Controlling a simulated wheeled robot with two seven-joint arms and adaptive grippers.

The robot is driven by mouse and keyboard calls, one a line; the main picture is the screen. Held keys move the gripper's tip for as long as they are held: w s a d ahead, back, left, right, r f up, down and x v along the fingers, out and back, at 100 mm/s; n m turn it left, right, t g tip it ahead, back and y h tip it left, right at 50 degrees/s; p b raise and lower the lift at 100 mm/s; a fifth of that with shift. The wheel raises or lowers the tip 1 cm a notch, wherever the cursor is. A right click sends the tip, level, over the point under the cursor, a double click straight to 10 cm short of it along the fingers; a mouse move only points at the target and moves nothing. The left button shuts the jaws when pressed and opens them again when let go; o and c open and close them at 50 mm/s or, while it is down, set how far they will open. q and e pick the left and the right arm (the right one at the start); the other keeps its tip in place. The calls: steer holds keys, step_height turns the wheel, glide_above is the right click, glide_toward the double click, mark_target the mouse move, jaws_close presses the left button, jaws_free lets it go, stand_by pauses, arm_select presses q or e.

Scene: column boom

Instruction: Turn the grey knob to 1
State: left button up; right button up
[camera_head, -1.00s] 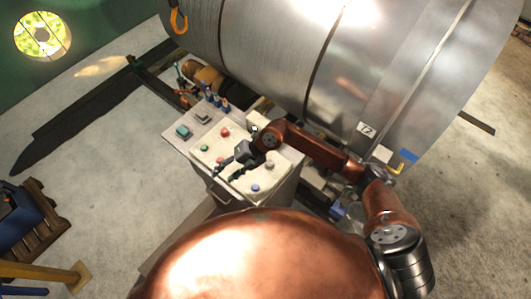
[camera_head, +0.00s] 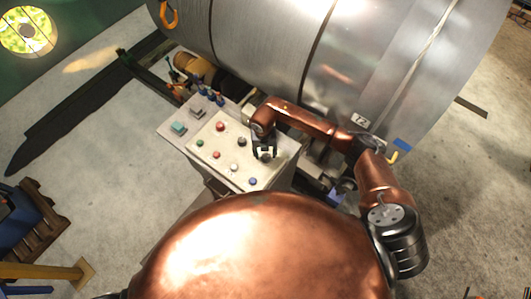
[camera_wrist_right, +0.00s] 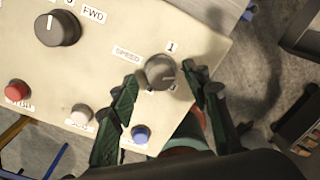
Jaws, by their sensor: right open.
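The grey knob (camera_wrist_right: 160,71) sits on the pale control panel beside a "SPEED" label, with a "1" printed just above it to the right. A light mark on the knob points roughly right in the wrist view; other small labels below it are too blurred to read. My right gripper (camera_wrist_right: 163,76) is open, with one fingertip left of the knob and one right of it; I cannot tell whether either touches. In the head view the right gripper (camera_head: 264,152) is over the panel's right part and partly hides the knob. My left gripper is not in view.
A second dark knob (camera_wrist_right: 57,28) marked "FWD" is at upper left in the wrist view. Nearby are red (camera_wrist_right: 18,92), white (camera_wrist_right: 82,115) and blue (camera_wrist_right: 140,134) buttons. A large metal coil (camera_head: 330,70) stands behind the panel (camera_head: 200,165).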

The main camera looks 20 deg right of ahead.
steer(key=shift+f, duration=0.25)
steer(key=shift+c, duration=0.2)
steer(key=c, duration=1.1)
